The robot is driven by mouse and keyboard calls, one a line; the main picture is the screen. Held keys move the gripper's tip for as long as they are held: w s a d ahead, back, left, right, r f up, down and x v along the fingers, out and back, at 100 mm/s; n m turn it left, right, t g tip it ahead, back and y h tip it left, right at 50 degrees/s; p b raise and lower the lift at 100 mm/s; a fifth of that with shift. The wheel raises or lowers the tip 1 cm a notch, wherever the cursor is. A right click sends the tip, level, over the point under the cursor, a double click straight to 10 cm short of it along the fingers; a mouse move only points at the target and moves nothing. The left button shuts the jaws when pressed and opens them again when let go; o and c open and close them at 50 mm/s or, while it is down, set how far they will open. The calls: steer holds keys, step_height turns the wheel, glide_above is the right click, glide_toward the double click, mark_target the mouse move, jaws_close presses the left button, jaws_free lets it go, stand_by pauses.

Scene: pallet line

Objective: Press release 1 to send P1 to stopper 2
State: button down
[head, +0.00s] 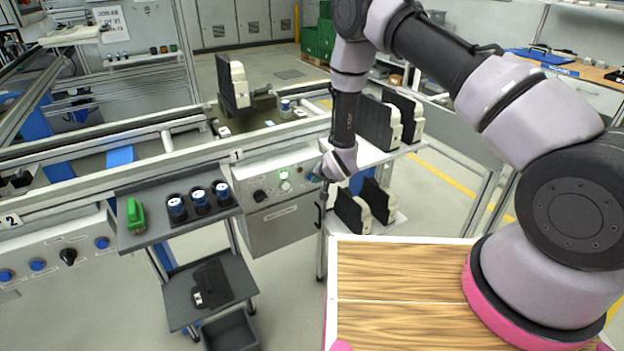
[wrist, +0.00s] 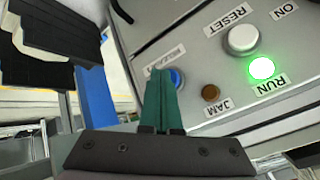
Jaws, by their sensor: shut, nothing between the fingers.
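The station 1 control box (head: 283,190) hangs below the conveyor rail, with a lit green lamp and several controls. In the wrist view a blue button (wrist: 177,79) sits on its face, partly hidden by my fingers; its label is mostly covered. My gripper (wrist: 160,78) is shut and empty, its green fingertips over or beside this button; I cannot tell whether they touch it. In the head view my gripper (head: 318,174) is at the box's right end. A pallet (head: 250,115) carrying a black-and-cream part stands on the conveyor near sign 1; its name is unreadable.
The RUN lamp (wrist: 262,69) is lit green, near the white RESET button (wrist: 243,39) and dark JAM lamp (wrist: 211,92). A station 2 box (head: 60,256) is at left. A shelf cart (head: 150,232) and a rack of black-and-cream parts (head: 365,208) flank the box.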

steer(key=shift+w, duration=0.15)
stand_by(0.4)
steer(key=shift+s+d, duration=0.45)
steer(key=shift+s, duration=0.3)
steer(key=shift+s, duration=0.1)
